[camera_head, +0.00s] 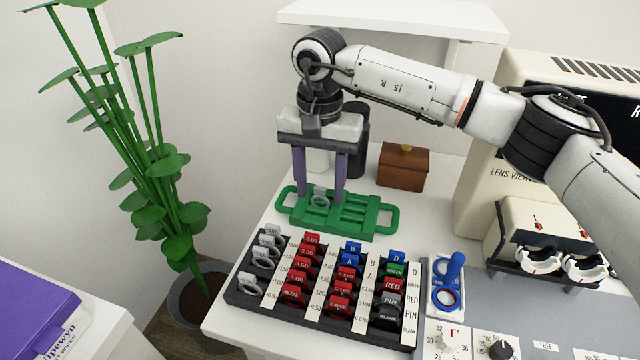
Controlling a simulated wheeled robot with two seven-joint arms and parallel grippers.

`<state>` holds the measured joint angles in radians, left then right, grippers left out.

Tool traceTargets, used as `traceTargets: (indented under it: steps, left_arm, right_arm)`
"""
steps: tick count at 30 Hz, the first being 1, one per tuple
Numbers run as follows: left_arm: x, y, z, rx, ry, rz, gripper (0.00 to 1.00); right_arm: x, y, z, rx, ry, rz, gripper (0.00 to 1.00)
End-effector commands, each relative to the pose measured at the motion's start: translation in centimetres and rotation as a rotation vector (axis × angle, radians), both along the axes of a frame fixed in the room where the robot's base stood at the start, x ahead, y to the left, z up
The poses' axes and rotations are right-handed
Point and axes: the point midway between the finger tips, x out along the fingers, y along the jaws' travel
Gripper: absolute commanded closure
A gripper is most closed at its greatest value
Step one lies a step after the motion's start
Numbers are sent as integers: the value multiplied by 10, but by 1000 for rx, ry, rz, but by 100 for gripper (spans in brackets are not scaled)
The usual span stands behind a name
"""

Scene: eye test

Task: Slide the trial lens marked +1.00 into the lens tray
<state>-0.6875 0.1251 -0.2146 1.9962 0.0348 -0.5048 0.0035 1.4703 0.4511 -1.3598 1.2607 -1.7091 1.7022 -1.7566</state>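The green lens tray (384,216) lies on the white table, with a handle loop at each end. A grey-rimmed trial lens (320,190) is at the left part of the tray; its marking is too small to read. I cannot tell whether it is fully seated in a slot. My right gripper (319,199) points down over the tray, its two purple fingers apart, one on each side of the lens. Gaps show between the fingers and the lens. My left gripper is out of view.
A black lens case (293,321) with grey, red, blue and black tabbed lenses stands in front of the tray. A blue-handled piece (453,270) is right of it. A brown box (403,167) and a dark cylinder (357,140) stand behind. A plant (170,215) is left.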

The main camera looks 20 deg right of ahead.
Motion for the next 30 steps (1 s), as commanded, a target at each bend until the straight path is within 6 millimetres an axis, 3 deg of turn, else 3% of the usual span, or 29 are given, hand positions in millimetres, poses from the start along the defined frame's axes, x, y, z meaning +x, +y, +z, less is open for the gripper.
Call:
traceTargets:
  steps: [12,24,30]
  left_arm:
    - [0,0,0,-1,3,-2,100]
    - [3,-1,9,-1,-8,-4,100]
    - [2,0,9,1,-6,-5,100]
  right_arm:
    - [0,0,2,0,-1,0,50]
    - [1,1,78,1,-3,0,50]
    - [0,0,100,0,-1,0,50]
